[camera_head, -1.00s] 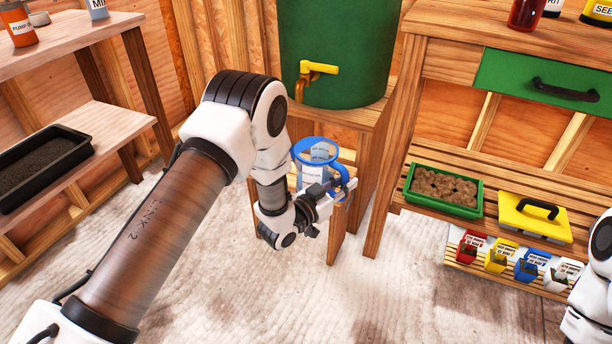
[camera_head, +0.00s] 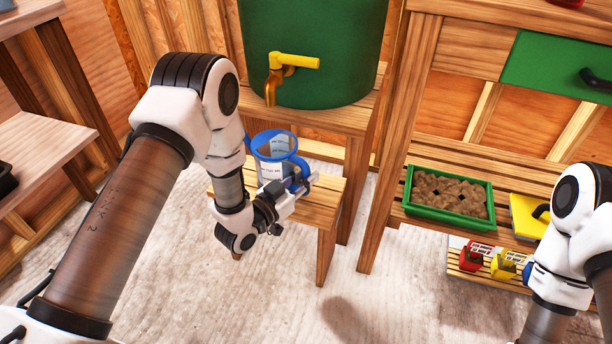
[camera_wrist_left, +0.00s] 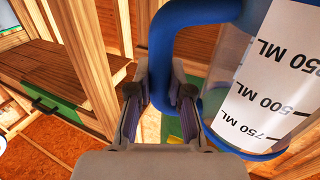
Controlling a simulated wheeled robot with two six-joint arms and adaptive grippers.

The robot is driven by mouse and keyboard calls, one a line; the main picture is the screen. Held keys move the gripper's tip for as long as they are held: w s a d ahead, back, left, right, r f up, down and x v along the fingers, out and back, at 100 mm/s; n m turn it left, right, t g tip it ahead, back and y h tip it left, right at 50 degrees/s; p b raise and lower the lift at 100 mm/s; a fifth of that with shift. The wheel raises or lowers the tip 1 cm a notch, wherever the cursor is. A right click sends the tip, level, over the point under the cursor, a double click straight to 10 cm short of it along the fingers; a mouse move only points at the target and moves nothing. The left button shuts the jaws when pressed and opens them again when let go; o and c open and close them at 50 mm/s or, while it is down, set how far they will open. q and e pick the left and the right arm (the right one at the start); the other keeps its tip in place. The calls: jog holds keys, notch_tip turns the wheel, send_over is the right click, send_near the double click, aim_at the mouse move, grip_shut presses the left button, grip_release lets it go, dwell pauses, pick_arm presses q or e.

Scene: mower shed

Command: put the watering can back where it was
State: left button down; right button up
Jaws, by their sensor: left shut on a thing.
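The watering can (camera_head: 268,168) has a clear body with white labels, a blue rim and a blue handle. In the head view it is over the small wooden stool (camera_head: 322,212), below the yellow tap (camera_head: 296,62) of the green barrel (camera_head: 312,30). I cannot tell whether its base touches the stool. My left gripper (camera_head: 300,190) is shut on the can's blue handle. In the left wrist view the fingers (camera_wrist_left: 160,100) sit either side of the handle (camera_wrist_left: 160,60), and the volume scale (camera_wrist_left: 265,100) shows at right. My right gripper is out of view.
A wooden bench with a green drawer (camera_head: 560,65) stands at right. Its lower slats hold a green tray of soil pots (camera_head: 448,170) and a yellow thing (camera_head: 526,212). Seed packets (camera_head: 472,258) stand lower down. Another shelf (camera_head: 50,155) is at left. The front floor is clear.

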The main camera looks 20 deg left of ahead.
pick_arm(q)
jog(key=shift+s+r, duration=0.15)
jog(key=c, duration=1.1)
grip_release()
jog(key=shift+f, duration=0.2)
